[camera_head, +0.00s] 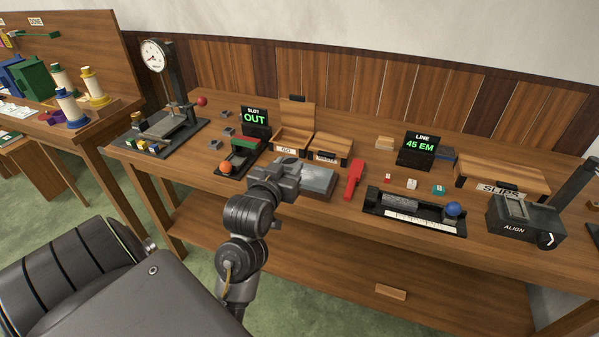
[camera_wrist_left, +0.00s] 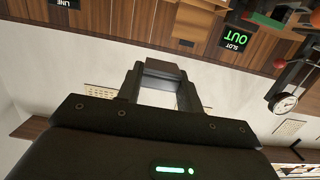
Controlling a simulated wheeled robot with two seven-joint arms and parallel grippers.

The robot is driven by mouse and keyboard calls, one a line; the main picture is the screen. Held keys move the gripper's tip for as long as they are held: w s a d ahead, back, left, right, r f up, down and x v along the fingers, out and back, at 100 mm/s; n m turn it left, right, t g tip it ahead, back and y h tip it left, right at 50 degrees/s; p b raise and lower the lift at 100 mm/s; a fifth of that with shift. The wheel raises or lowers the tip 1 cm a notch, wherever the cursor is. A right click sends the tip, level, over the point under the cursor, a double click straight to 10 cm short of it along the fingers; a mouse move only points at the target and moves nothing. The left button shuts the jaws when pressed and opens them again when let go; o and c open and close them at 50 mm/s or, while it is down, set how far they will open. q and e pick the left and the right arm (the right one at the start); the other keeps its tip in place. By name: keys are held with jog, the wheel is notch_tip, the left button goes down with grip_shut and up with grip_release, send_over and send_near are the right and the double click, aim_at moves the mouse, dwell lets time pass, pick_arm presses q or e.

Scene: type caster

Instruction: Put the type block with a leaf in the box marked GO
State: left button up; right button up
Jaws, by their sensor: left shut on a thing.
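My left gripper (camera_head: 292,168) is above the table's middle, in front of the open box marked GO (camera_head: 288,151). My right gripper is not in view.
A grey slab (camera_head: 318,180) lies beside my left gripper, with a red tool (camera_head: 355,179) to its right. Small red (camera_head: 388,177), white (camera_head: 411,184) and teal (camera_head: 438,189) blocks lie behind a black tray (camera_head: 412,214). The SLOT OUT display (camera_head: 255,119) stands left of GO.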

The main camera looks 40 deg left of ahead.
aim_at(295, 158)
pick_arm(q)
jog(key=w+a+f, duration=0.2)
jog(key=w, duration=0.1)
jog(key=w+a+f+p, duration=0.1)
jog(key=w+a+f, duration=0.1)
jog(key=w+f, duration=0.1)
jog(key=w+a+f, duration=0.2)
jog(key=w+f, duration=0.1)
jog(key=w, duration=0.2)
jog(key=shift+f, duration=0.15)
jog(key=shift+w+f, duration=0.1)
jog(key=shift+f, duration=0.1)
jog(key=f, duration=0.1)
jog(key=p, duration=0.1)
jog(key=f+p, duration=0.1)
jog(key=shift+w+a+f, duration=0.25)
jog(key=shift+w+f, duration=0.1)
jog(key=shift+f, duration=0.45)
